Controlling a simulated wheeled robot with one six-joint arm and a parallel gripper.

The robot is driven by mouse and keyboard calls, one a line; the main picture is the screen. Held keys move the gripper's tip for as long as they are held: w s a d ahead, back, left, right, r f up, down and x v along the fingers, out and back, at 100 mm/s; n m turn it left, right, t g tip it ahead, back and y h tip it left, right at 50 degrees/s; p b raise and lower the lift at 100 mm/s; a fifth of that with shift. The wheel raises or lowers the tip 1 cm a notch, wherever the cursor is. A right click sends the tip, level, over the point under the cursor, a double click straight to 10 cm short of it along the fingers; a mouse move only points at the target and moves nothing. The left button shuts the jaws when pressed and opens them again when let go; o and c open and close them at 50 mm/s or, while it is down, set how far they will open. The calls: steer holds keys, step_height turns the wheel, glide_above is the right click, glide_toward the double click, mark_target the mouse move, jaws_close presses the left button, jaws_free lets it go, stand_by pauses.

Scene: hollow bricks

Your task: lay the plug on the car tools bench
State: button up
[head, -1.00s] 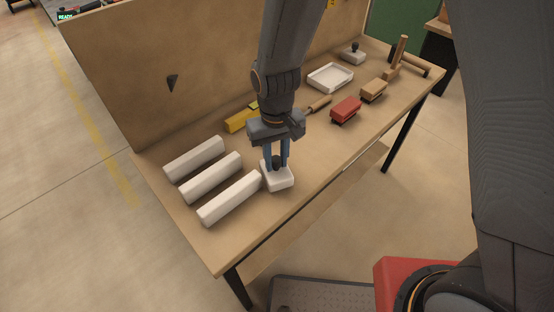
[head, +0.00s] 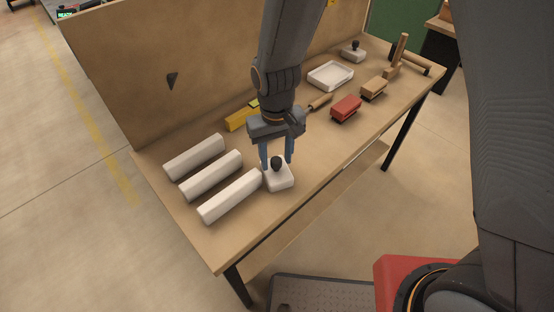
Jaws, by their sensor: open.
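The plug (head: 278,178), a white block with a black knob on top, stands upright on the wooden bench (head: 240,240), near its front edge. A similar white block with a black knob (head: 353,54) stands at the far end; the frames do not show which of the two the task names. My gripper (head: 277,160) is open above the near plug, its blue fingers on either side of the knob and apart from it.
Several long white bars (head: 230,197) lie just left of the near plug. A yellow object (head: 240,119), a red brush-like block (head: 346,109), a tan one (head: 374,89) and a white tray (head: 330,75) lie further along. A backboard (head: 200,60) rises behind.

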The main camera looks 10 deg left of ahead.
step_height(320, 180, up, 11)
steer(key=b, duration=0.2)
steer(key=shift+f, duration=0.15)
steer(key=s+d+m, duration=0.1)
steer(key=d+m, duration=0.1)
steer(key=d, duration=1)
steer(key=s+d+m+t, duration=0.1)
steer(key=s+d+m, duration=0.1)
steer(key=d, duration=1.1)
steer(key=shift+s+d+f+m, duration=0.15)
steer(key=shift+s+f+m, duration=0.15)
steer(key=shift+m, duration=0.4)
